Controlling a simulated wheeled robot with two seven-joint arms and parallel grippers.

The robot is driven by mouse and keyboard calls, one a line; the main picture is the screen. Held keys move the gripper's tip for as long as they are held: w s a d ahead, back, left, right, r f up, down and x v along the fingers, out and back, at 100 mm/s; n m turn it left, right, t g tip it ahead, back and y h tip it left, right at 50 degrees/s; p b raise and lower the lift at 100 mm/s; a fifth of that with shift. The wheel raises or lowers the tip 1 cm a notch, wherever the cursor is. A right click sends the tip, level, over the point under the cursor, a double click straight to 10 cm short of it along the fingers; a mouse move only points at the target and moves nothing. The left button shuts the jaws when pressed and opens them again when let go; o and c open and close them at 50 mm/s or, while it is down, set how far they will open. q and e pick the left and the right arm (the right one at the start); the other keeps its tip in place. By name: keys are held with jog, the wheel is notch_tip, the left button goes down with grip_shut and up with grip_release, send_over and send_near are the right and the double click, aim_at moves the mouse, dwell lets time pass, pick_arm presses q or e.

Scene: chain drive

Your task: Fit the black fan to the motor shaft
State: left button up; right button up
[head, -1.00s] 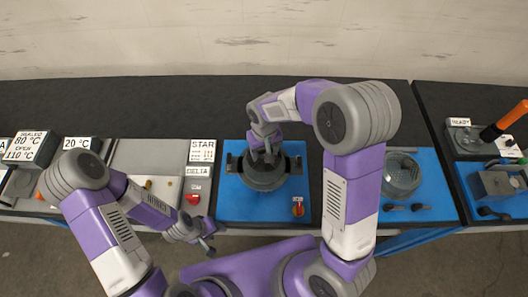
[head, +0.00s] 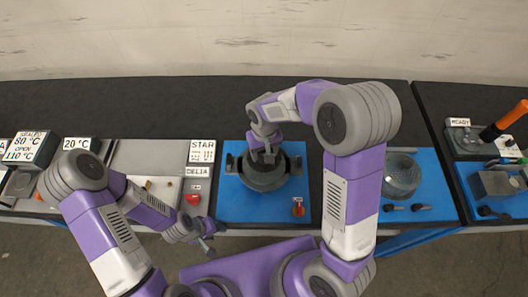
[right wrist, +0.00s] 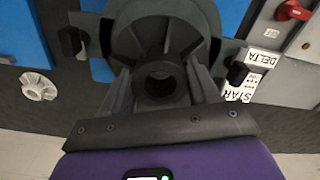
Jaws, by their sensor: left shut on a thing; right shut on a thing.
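The black fan (right wrist: 165,30) shows in the right wrist view, with its round hub and bore between the fingers of my right gripper (right wrist: 160,88). My right gripper is shut on the hub. In the head view my right gripper (head: 265,155) points down over the dark round motor (head: 264,183) on the blue plate. The fan lies against or just above the motor's end; I cannot tell whether its bore is on the shaft, which is hidden. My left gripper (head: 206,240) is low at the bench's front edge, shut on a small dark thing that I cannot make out.
A white fan (right wrist: 38,86) lies on the dark bench beside the blue plate (head: 231,208). A red knob (head: 298,209) is at the plate's front right. The STAR and DELTA signs (head: 202,151) stand to the left. A mesh-topped round cover (head: 402,174) is on the blue plate to the right.

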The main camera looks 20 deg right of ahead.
pick_arm(q)
jog(key=shift+s+a+f+b, duration=0.1)
jog(key=shift+f+b, duration=0.2)
jog(key=shift+f, duration=0.1)
jog(key=shift+s+a+f+b, duration=0.1)
jog(key=shift+f+b, duration=0.15)
jog(key=shift+f, duration=0.1)
pick_arm(e)
jog(key=shift+s+a+f, duration=0.15)
jog(key=shift+s+f, duration=0.05)
jog(key=shift+f, duration=0.5)
jog(key=o, duration=1.2)
jog(key=shift+o, duration=0.2)
jog(key=shift+w+r+p, duration=0.1)
jog(key=shift+r+p, duration=0.6)
jog(key=shift+r, duration=0.1)
notch_tip(320, 180, up, 6)
jog(key=p, duration=0.4)
pick_arm(q)
notch_tip(320, 180, up, 6)
jog(key=p, duration=0.1)
jog(key=shift+d, duration=0.4)
pick_arm(e)
jog(key=shift+r, duration=0.45)
